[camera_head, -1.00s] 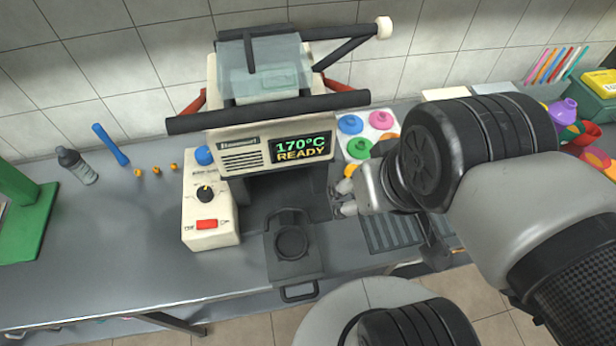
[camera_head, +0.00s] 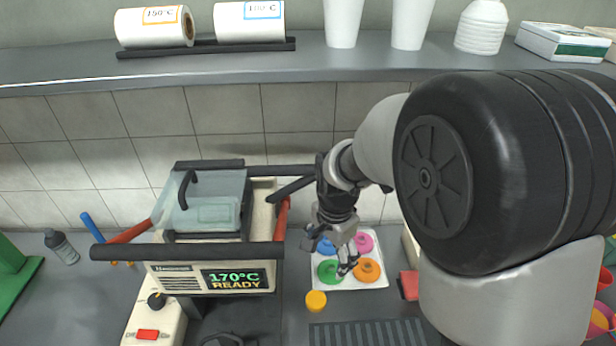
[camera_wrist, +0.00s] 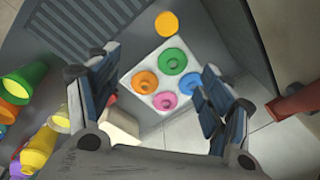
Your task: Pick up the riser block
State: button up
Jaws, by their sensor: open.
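No object is clearly identifiable as the riser block. A cream block shows at the right of the disc tray in the head view (camera_head: 411,247), mostly behind my arm, and partly behind a finger in the wrist view (camera_wrist: 120,122); I cannot tell whether it is the riser block. My gripper (camera_head: 333,252) hangs above the white tray (camera_head: 379,281) of coloured discs. In the wrist view my gripper (camera_wrist: 160,76) has its fingers spread wide with nothing between them, and the tray lies below and beyond.
The press (camera_head: 212,277) stands left of my gripper, its dark bars and red arm (camera_head: 283,218) close by. A yellow disc (camera_head: 316,300) and a slatted grate (camera_head: 368,334) lie in front. A red block (camera_head: 409,285) sits right of the tray. A shelf (camera_head: 210,69) runs above.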

notch_tip(320, 180, down, 8)
jog(key=w+a+m+g, duration=0.1)
jog(key=w+a+m, duration=0.1)
jog(key=m, duration=0.1)
jog(key=b, duration=0.2)
send_over(316, 299)
jog(key=f, duration=1.1)
jog(key=shift+s+f, duration=0.2)
jog(key=shift+f, duration=0.15)
jog(key=shift+w+f+b, duration=0.2)
jog(key=shift+f+b, duration=0.6)
jog(key=shift+f, duration=2.2)
jog(key=shift+r, duration=0.1)
jog(key=c, duration=1.2)
